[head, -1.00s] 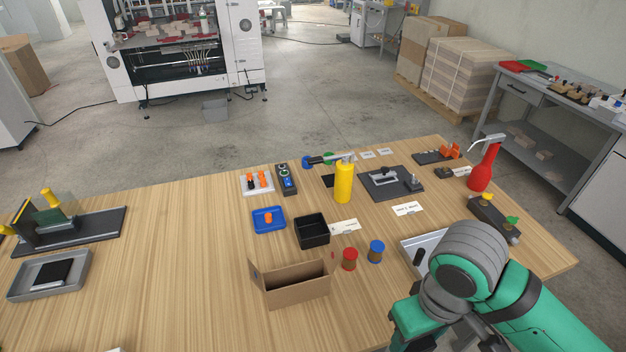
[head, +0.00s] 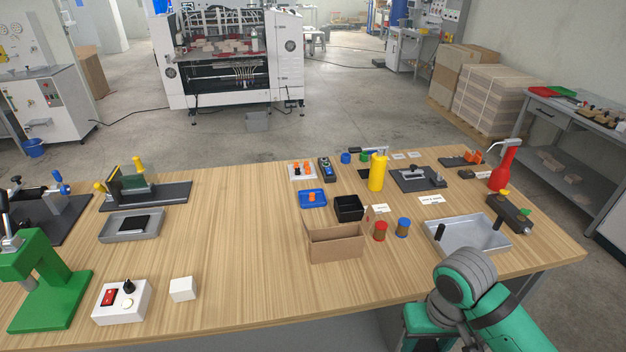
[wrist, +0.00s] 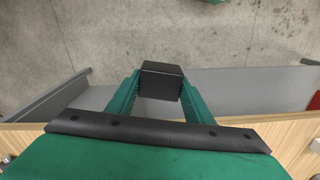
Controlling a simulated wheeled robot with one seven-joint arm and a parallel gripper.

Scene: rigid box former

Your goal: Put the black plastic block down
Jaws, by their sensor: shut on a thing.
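In the wrist view, the black plastic block (wrist: 162,68) is a small dark box between the two green fingers of my gripper (wrist: 160,92). The fingers press on its left and right sides, and its far end sticks out past the tips. Concrete floor shows beyond it, with grey panels and a wooden edge nearer. I cannot tell its height above anything. In the head view my arm is at the lower right, by the table's front edge; the block cannot be made out there.
The wooden table (head: 240,240) holds a grey tray (head: 470,243) at right, an open cardboard box (head: 336,245), red (head: 380,231) and blue (head: 403,228) cylinders, and a black bin (head: 348,208). At left are a grey tray (head: 112,236) and a green press (head: 45,290). The table's left-middle is clear.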

